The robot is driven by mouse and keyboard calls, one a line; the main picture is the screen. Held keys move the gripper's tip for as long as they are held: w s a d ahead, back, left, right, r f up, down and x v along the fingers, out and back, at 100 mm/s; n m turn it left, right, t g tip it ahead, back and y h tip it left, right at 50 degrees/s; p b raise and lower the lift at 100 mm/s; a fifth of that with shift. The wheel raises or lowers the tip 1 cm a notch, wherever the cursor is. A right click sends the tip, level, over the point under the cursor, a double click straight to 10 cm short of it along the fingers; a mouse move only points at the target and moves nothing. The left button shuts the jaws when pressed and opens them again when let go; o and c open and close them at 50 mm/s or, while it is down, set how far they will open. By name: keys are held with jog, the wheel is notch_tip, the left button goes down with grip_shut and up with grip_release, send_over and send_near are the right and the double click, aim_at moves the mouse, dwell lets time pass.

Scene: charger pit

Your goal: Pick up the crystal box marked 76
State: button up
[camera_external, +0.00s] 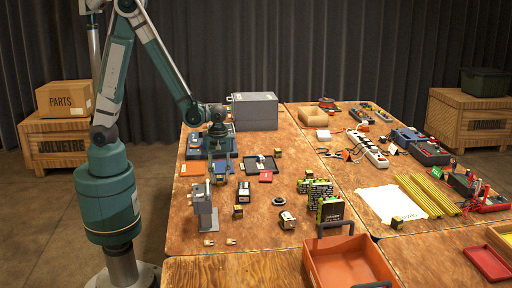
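Several small dark boxes with yellowish or pale faces lie on the near left part of the wooden table (262,251). One box (244,191) stands near the middle of this group, another (287,220) lies nearer the front, and a smaller one (238,212) lies between them. Their markings are too small to read, so I cannot tell which is marked 76. My gripper (221,160) points down over the left part of the table, behind these boxes. Its fingers are small and blend with the items behind, so its opening is unclear. I see nothing clearly held in it.
A grey clamp-like stand (204,210) is at the left edge. Upright dark green and yellow cards (329,208) stand right of the boxes. An orange bin (345,262) is at the front, a grey case (254,111) at the back. Power strips (368,149) and yellow strips (427,196) lie right.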

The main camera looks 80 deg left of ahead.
jog(key=c, duration=0.5)
jog(key=shift+c, duration=0.2)
jog(key=shift+r, duration=0.15)
notch_tip(320, 180, up, 10)
jog(key=p, duration=0.3)
dwell(0.6)
